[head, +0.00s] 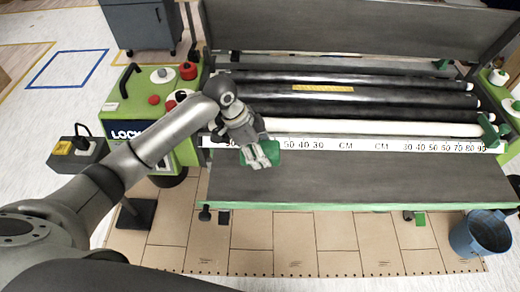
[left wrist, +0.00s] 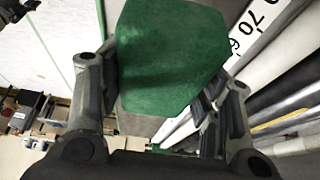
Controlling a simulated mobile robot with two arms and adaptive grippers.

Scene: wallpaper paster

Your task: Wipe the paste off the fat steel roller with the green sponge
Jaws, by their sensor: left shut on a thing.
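My left gripper (head: 258,158) is shut on the green sponge (head: 273,152), in front of the rollers near their left end. The sponge also shows large between the fingers in the left wrist view (left wrist: 170,55). Long rollers lie across the machine in the head view: a shiny dark grey one (head: 400,83) at the back, a black one (head: 390,106), and a white one (head: 380,127) in front. I cannot tell for sure which is the fat steel roller, or make out paste on it. The sponge appears apart from the rollers. My right gripper is not in view.
A white ruler strip (head: 345,144) runs before the rollers, above a bare grey tabletop (head: 390,180). The green machine side (head: 120,100) with red knobs stands left. A blue bucket (head: 480,235) stands on the floor at right.

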